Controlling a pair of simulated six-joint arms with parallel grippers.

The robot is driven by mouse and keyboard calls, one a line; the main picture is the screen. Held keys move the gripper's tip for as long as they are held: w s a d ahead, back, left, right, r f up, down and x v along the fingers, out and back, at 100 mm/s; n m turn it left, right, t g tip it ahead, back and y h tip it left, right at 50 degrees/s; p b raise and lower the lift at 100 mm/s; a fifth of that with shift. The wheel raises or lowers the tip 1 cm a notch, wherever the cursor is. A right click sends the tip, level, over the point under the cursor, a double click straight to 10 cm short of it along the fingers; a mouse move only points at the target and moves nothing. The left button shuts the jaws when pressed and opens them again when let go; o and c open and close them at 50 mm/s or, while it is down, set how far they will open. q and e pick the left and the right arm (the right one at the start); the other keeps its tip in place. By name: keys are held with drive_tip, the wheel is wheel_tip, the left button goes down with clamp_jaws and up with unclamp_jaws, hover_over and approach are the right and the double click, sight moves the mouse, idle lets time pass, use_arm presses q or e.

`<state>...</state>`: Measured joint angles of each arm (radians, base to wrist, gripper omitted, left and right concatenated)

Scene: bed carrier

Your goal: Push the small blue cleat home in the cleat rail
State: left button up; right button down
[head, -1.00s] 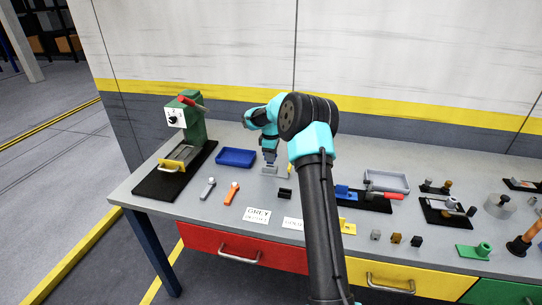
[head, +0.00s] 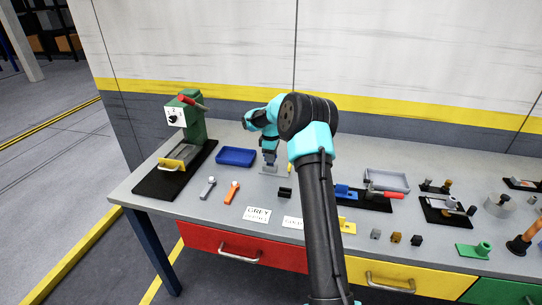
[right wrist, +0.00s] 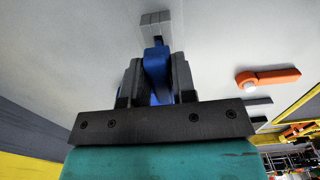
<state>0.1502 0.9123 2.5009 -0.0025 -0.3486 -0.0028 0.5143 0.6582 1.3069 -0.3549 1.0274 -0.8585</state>
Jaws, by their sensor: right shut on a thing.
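The blue cleat (right wrist: 157,75) is between the two dark fingers of my right gripper (right wrist: 157,82), which is shut on it. In the right wrist view the cleat's far end meets or overlaps the grey cleat rail (right wrist: 156,22); I cannot tell how deep it sits. In the head view my right gripper (head: 270,161) points down right over the grey rail (head: 268,171) on the bench, and the cleat is too small or hidden there. My left gripper is not in view.
A blue tray (head: 236,157) lies left of the rail, with a green press (head: 193,125) beyond it. A grey-handled tool (head: 208,188) and an orange one (head: 232,192) lie in front. A black block (head: 285,193) stands close by. My right arm hides part of the bench.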

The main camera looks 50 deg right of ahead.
drive_tip(key=shift+f, duration=1.1)
drive_tip(key=c, duration=0.8)
unclamp_jaws()
drive_tip(key=shift+c, duration=0.2)
wheel_tip(320, 180, up, 17)
drive_tip(key=shift+r, duration=0.2)
